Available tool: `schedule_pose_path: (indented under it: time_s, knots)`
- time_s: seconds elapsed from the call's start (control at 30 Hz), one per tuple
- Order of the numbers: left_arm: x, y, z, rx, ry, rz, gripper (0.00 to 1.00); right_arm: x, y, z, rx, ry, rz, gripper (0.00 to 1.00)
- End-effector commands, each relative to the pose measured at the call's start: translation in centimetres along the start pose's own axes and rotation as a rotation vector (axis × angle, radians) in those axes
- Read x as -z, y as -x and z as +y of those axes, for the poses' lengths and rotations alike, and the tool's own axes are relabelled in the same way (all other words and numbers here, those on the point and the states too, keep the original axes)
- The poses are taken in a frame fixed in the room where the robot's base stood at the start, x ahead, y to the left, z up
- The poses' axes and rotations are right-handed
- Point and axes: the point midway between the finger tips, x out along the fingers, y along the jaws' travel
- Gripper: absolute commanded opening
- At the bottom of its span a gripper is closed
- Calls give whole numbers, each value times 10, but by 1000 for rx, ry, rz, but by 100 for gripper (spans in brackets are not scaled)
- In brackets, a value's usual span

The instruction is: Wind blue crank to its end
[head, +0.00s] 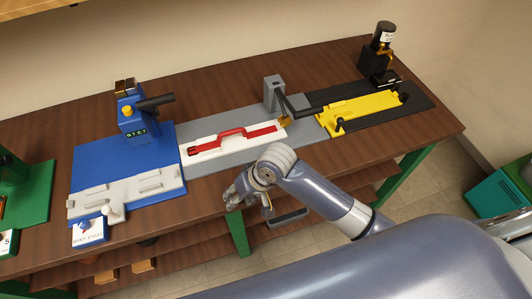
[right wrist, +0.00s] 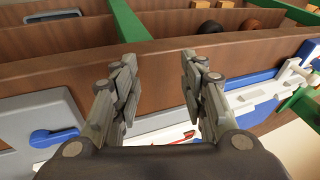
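A blue crank lever (right wrist: 55,136) lies on a grey panel (right wrist: 28,110) at the left of the right wrist view. In the head view I cannot make it out; my right arm covers part of that area. My right gripper (head: 238,191) is in front of the bench's front edge, near the middle. In the right wrist view it (right wrist: 160,85) has its two fingers apart with nothing between them. The crank is to the left of the fingers in that view and not touched. My left gripper does not show.
A green bench leg (head: 238,233) and lower shelves lie below my gripper. Teal bins (head: 495,195) stand on the floor at right.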

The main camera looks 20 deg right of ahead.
Motion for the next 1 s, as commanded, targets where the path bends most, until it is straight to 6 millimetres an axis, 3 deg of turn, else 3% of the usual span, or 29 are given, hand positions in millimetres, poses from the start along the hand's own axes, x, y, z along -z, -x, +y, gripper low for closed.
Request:
schedule_pose_path:
  time_s: [0.03, 0.27, 0.6, 0.8, 1.0]
  knots:
    - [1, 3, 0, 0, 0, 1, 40, 13, 8, -4, -6, -2, -8, 40]
    - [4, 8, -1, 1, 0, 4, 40, 46, 34, -9, -66, -88, -95, 40]
    - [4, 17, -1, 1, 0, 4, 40, 95, 97, 34, -285, -338, -162, 40]
    - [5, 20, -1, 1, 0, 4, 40, 114, 133, 58, -387, -488, -160, 40]
    - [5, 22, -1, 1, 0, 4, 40, 118, 143, 67, -421, -545, -160, 40]
